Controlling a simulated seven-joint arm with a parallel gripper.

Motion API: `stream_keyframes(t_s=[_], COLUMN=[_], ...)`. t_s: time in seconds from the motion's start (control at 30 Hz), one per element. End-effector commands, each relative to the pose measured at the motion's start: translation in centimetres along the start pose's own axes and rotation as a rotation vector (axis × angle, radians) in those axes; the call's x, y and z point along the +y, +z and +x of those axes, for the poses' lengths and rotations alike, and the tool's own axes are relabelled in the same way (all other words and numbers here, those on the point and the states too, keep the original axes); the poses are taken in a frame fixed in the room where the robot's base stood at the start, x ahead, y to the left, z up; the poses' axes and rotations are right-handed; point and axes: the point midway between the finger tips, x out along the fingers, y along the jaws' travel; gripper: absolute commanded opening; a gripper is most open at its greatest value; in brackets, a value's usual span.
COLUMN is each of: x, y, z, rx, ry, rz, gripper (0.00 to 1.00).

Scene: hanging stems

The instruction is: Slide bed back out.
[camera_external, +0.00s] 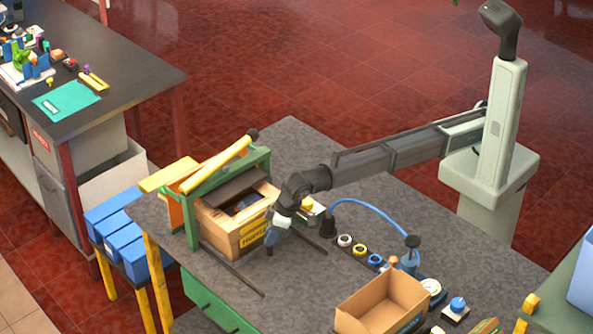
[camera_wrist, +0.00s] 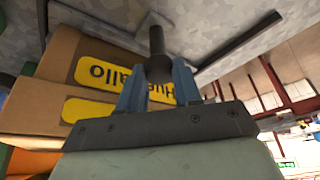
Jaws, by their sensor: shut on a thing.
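The bed itself is hard to make out. A cardboard box (camera_external: 222,232) with a yellow label sits inside a green frame (camera_external: 191,222), between two dark rails (camera_external: 246,283) that run out toward the front right. The box also shows in the wrist view (camera_wrist: 28,100), at the left. My gripper (camera_external: 270,240) is low at the box's front right side. In the wrist view my gripper's blue-grey fingers (camera_wrist: 158,84) are closed around a dark round handle (camera_wrist: 157,66). What the handle joins is not clear.
A yellow bar (camera_external: 216,164) lies along the frame's top. An open cardboard box (camera_external: 385,302), coloured rings (camera_external: 360,250) and a blue hose (camera_external: 370,212) are to the right on the grey bench. Blue bins (camera_external: 122,240) stand left. Bench behind the frame is clear.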

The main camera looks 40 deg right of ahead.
Motion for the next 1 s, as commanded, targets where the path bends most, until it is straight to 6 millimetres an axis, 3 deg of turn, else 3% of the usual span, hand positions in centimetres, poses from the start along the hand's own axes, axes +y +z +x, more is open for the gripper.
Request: stream_keyframes(t_s=[0.2, 0.5, 0.7, 1.0], x=[-4.2, -8.3, -9.7, -10.3], y=[3.9, 7.6, 8.9, 9.5], z=[-1.6, -3.2, -3.7, -3.9], rx=[-0.001, -0.001, -0.001, -0.001], ry=[-0.001, 0.000, 0.001, -0.001], rz=[-0.002, -0.001, 0.000, 0.001], gripper=[0.00, 0.00, 0.00, 0.00])
